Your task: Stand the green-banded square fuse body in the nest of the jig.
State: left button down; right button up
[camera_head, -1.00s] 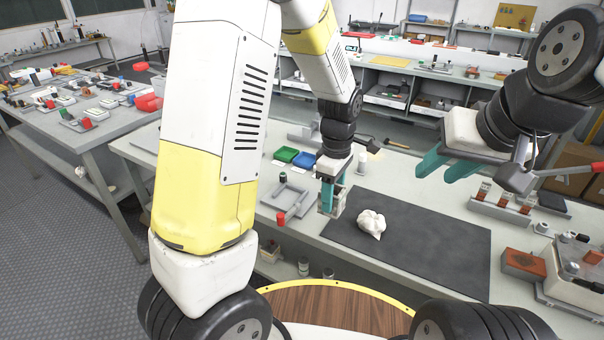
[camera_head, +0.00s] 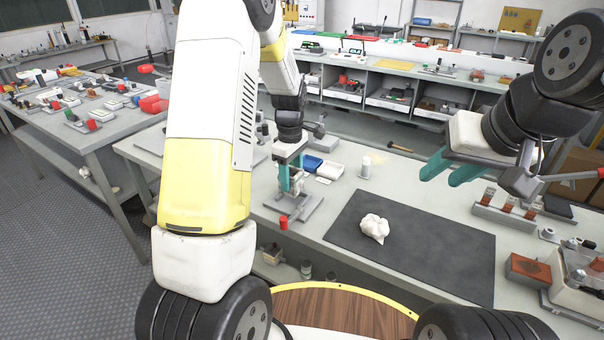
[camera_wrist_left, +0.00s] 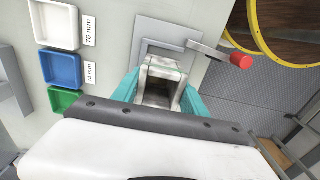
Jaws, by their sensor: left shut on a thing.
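My left gripper (camera_head: 291,178) is shut on the square fuse body (camera_wrist_left: 161,83), a pale hollow block seen between the teal fingers in the left wrist view. A thin greenish line shows near its top edge. The gripper holds it upright over the grey jig (camera_head: 305,208), whose plate also shows in the left wrist view (camera_wrist_left: 150,27). The jig has a red-ended lever (camera_head: 283,222). The fingers and body hide much of the nest, so I cannot tell whether the body touches it. My right gripper (camera_head: 450,170) is open and empty above the bench at right.
A blue tray (camera_head: 307,163) and a white tray (camera_head: 329,170) lie behind the jig; a green tray (camera_wrist_left: 64,101) shows in the wrist view. A dark mat (camera_head: 440,243) with a crumpled white cloth (camera_head: 375,228) lies to the right. A white cylinder (camera_head: 364,165) stands behind the mat.

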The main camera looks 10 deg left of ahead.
aim_at(292, 186)
pick_arm(q)
jog(key=shift+s+d+f, duration=0.1)
jog(key=shift+d+f, duration=0.05)
jog(key=shift+f, duration=1.35)
jog(key=shift+f, duration=0.1)
jog(key=c, duration=0.6)
grip_release()
notch_tip(292, 186, up, 12)
jog(key=s+r+m+t+h, duration=0.25)
jog(key=s+r+m, duration=0.45)
jog(key=s+r, duration=0.55)
jog(key=s+m+t, duration=0.1)
jog(key=s+m, duration=0.1)
jog(key=s, duration=0.2)
jog(key=s+d+m+t, duration=0.1)
jog(key=s+m, duration=0.2)
jog(key=s, duration=0.1)
jog(key=s+d+r+m+t, duration=0.1)
jog(key=s+m, duration=0.1)
jog(key=s, duration=0.1)
jog(key=shift+s+d+r+m+t, duration=0.1)
jog(key=shift+s+m+t, duration=0.2)
jog(key=shift+s+t, duration=0.1)
